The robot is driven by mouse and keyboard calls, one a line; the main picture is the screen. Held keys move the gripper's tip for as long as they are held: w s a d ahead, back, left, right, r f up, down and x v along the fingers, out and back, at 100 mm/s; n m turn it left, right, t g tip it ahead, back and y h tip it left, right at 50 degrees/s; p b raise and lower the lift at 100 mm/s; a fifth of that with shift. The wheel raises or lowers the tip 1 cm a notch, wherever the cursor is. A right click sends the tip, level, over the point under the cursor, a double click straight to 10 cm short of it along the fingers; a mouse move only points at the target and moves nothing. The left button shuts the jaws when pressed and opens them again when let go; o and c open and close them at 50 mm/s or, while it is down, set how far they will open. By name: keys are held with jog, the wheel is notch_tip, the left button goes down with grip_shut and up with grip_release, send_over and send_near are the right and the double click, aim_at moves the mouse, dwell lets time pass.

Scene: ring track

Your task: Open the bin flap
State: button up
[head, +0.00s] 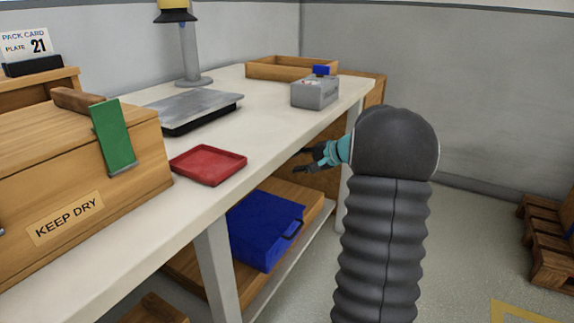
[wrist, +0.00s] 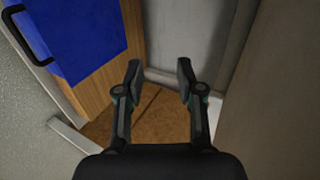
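A blue bin (head: 262,228) with a black handle (head: 293,230) at its edge sits on the lower wooden shelf under the bench. In the wrist view its blue panel (wrist: 75,35) and black handle (wrist: 20,35) are at the upper left; I cannot clearly tell flap from body, but it looks closed. My gripper (head: 305,162) is beside the bench's front edge, above and to the right of the bin and apart from it. In the wrist view my gripper (wrist: 159,72) has its two fingers spread with nothing between them.
The bench top (head: 275,118) overhangs the bin, with a bench leg (head: 215,265) to its left. On the bench are a red tray (head: 208,166), a grey box (head: 315,93) and a wooden KEEP DRY box (head: 60,180). A pallet (head: 545,240) stands right; the floor between is clear.

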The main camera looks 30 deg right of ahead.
jog(key=shift+s+d+r, duration=0.1)
jog(key=shift+s+r, duration=0.05)
jog(key=shift+s, duration=0.1)
dwell(0.4)
